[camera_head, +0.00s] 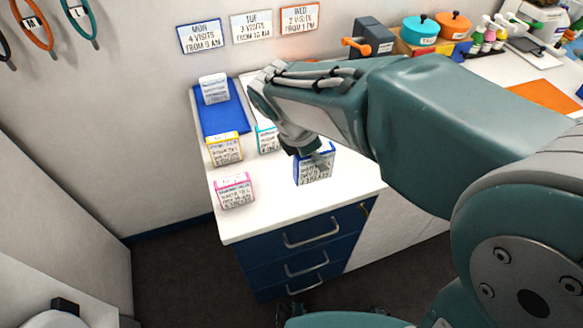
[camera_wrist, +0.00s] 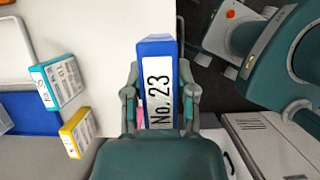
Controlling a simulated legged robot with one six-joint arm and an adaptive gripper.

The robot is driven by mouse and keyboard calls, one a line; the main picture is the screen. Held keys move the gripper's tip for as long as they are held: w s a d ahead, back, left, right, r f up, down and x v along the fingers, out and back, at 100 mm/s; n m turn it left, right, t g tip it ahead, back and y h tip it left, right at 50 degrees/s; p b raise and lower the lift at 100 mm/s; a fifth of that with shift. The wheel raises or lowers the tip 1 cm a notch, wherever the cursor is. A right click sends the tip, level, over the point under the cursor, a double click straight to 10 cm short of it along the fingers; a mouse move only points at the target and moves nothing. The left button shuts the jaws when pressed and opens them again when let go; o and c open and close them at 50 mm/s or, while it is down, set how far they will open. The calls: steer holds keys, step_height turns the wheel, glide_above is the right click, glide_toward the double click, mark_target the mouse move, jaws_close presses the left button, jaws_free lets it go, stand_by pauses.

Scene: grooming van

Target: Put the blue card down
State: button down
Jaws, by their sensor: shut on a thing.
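The blue card (camera_head: 314,167) is a block with a blue edge and a white printed face. In the wrist view the blue card (camera_wrist: 158,75) shows a white label reading "No. 23" on its blue edge. My gripper (camera_head: 318,150) is shut on it from above, with a finger on each side in the wrist view (camera_wrist: 160,95). The card is upright near the front edge of the white counter (camera_head: 270,205). I cannot tell whether its bottom touches the counter.
A yellow-edged card (camera_head: 225,149), a pink-edged card (camera_head: 235,190) and a teal-edged card (camera_head: 267,138) stand on the counter to the left. A white card (camera_head: 213,89) stands on a blue mat (camera_head: 222,118). Blue drawers (camera_head: 300,240) are below. Clear counter lies between the pink-edged and blue cards.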

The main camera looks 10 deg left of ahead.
steer(key=w+a+f, duration=0.1)
steer(key=f, duration=0.1)
steer(key=w+a+f, duration=0.1)
steer(key=a+f, duration=0.1)
steer(key=w+a+f, duration=0.2)
steer(key=shift+a+f, duration=0.25)
steer(key=shift+f, duration=1.6)
steer(key=shift+c, duration=2.1)
jaws_free()
